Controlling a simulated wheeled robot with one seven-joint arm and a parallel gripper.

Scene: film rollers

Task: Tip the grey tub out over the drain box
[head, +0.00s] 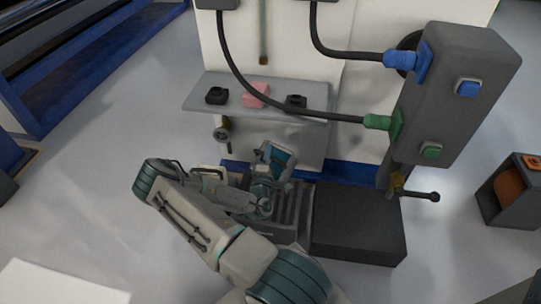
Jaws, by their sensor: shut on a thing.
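My gripper (268,183) is in the middle of the head view, just above the left end of the drain box, and is shut. A small grey-rimmed shape with a blue face, which looks like the grey tub (275,158), is at its far end and appears tilted. My wrist hides the fingertips and part of this shape. The drain box (295,205) has a dark slatted top, partly covered by my forearm. I cannot tell whether anything is coming out of the tub.
A dark block (358,225) adjoins the slats on the right. A grey shelf (235,100) with small black and pink blocks stands behind. A grey post (455,95) with blue and green plugs and hanging cables is at right. A box with an orange roller (512,190) stands far right.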

